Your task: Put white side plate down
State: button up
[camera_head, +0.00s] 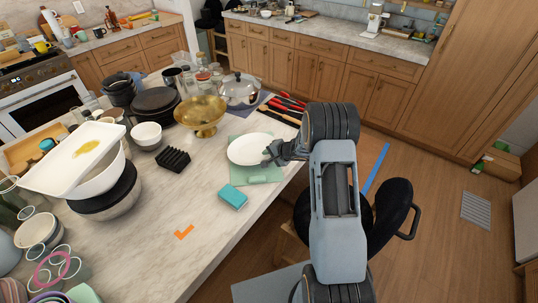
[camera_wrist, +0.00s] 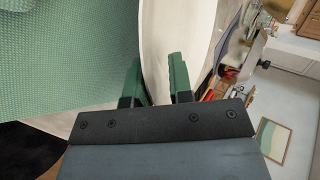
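The white side plate (camera_head: 248,149) is level at the green mat (camera_head: 236,176) on the island's near right side. In the head view I cannot tell whether it touches the mat. My gripper (camera_head: 272,152) reaches in from the right at the plate's right rim. In the wrist view, the plate (camera_wrist: 170,30) shows almost edge-on. Its rim lies between the two green fingertips of my gripper (camera_wrist: 156,80), which look shut on it. The mat (camera_wrist: 60,50) fills the left of the wrist view.
A teal box (camera_head: 233,196) sits at the mat's front edge. A black rack (camera_head: 173,159) and a gold bowl (camera_head: 203,112) stand left of and behind the plate. Red-handled utensils (camera_head: 284,108) lie behind it. The front counter (camera_head: 170,220) is mostly clear around an orange mark.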

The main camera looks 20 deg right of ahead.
jog(key=shift+s+d, duration=0.7)
jog(key=shift+s, duration=0.25)
jog(key=shift+s+d, duration=0.65)
jog(key=shift+s, duration=0.3)
jog(key=shift+s+d, duration=0.7)
jog(key=shift+s, duration=0.25)
dwell(1.4)
jog(key=shift+o, duration=0.2)
jog(key=o, duration=0.5)
jog(key=shift+f, duration=0.1)
